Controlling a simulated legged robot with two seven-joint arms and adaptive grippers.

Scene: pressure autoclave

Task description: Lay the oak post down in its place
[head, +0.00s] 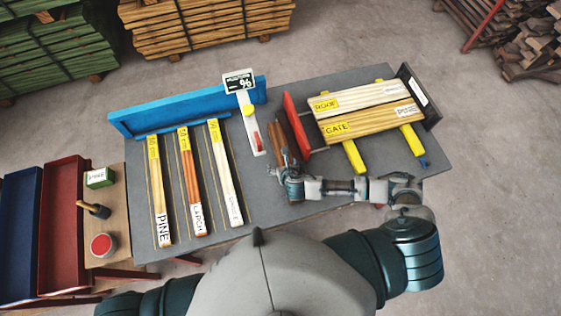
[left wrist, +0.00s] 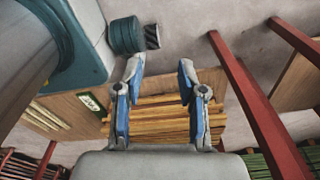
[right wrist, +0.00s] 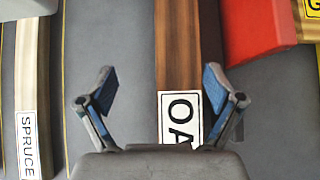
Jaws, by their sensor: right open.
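The brown oak post (head: 277,138) lies on the grey table between the white meter stand and the red board, partly hidden by my right gripper (head: 282,170). In the right wrist view the post (right wrist: 180,45) runs up the picture, its white label reading "OA", the rest hidden by the gripper. My right gripper (right wrist: 158,95) is open, with the post between its fingers in the picture, nearer the right finger; contact cannot be told. Pine (head: 158,195), larch (head: 190,180) and spruce (head: 224,165) posts lie side by side at left. My left gripper (left wrist: 156,85) is open and empty.
A red board (head: 296,122) stands right of the oak post, beside the gate (head: 350,126) and roof (head: 365,97) posts on yellow bars. A blue fence (head: 185,103) lines the back. A meter stand (head: 247,120) is left of the oak post. Red and blue trays stand left.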

